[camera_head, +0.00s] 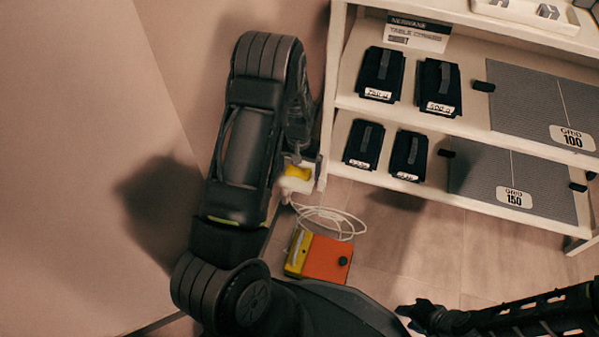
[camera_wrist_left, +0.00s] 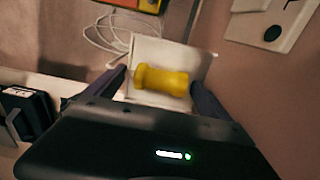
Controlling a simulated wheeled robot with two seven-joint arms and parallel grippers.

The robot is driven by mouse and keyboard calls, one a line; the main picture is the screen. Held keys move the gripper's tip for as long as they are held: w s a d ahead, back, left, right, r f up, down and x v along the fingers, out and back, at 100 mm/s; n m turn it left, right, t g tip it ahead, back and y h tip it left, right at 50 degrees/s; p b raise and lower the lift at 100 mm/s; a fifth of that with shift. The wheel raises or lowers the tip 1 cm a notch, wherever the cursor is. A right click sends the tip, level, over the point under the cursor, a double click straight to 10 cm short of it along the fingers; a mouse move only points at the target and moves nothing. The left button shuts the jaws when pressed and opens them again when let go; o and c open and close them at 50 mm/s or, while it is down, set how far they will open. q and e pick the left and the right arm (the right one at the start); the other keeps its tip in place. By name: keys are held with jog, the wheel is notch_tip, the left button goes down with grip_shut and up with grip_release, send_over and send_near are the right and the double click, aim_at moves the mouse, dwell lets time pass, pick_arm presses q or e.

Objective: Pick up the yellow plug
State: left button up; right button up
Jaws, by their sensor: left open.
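The yellow plug (camera_wrist_left: 162,80) lies sideways across the left wrist view, in front of a white holder or plate (camera_wrist_left: 160,50). In the head view the plug (camera_head: 298,173) is a small yellow patch beside the shelf's left post, partly hidden by my left arm. My left gripper (camera_wrist_left: 159,89) is open, with one dark finger on each side of the plug. A gap seems to show at each end, but contact is hard to judge. In the head view that gripper is mostly hidden behind its arm. A dark end of my right arm (camera_head: 425,314) shows at lower right; its jaws are unclear.
A white shelf (camera_head: 335,60) with black pouches (camera_head: 380,75) and grey grid panels (camera_head: 515,185) stands at right. A white cable (camera_head: 330,218) lies coiled on the floor by an orange and yellow box (camera_head: 322,257). A bare wall is at left.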

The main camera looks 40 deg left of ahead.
aim_at(300, 170)
pick_arm(q)
jog(key=shift+c, duration=0.4)
jog(key=c, duration=1.6)
jog(key=shift+o, duration=0.2)
jog(key=shift+r, duration=0.2)
jog(key=shift+w+d+r+p, duration=0.1)
jog(key=shift+d+r+p, duration=0.15)
jog(key=shift+r+p, duration=0.25)
notch_tip(300, 170, up, 6)
jog(key=p, duration=0.2)
jog(key=shift+p, duration=0.4)
jog(key=w+d+p, duration=0.1)
jog(key=w+d, duration=0.2)
jog(key=d, duration=0.6)
jog(key=w+d+p, duration=0.2)
jog(key=w+d, duration=0.1)
jog(key=d, duration=0.6)
jog(key=shift+w+d+f, duration=0.2)
jog(key=shift+d, duration=0.05)
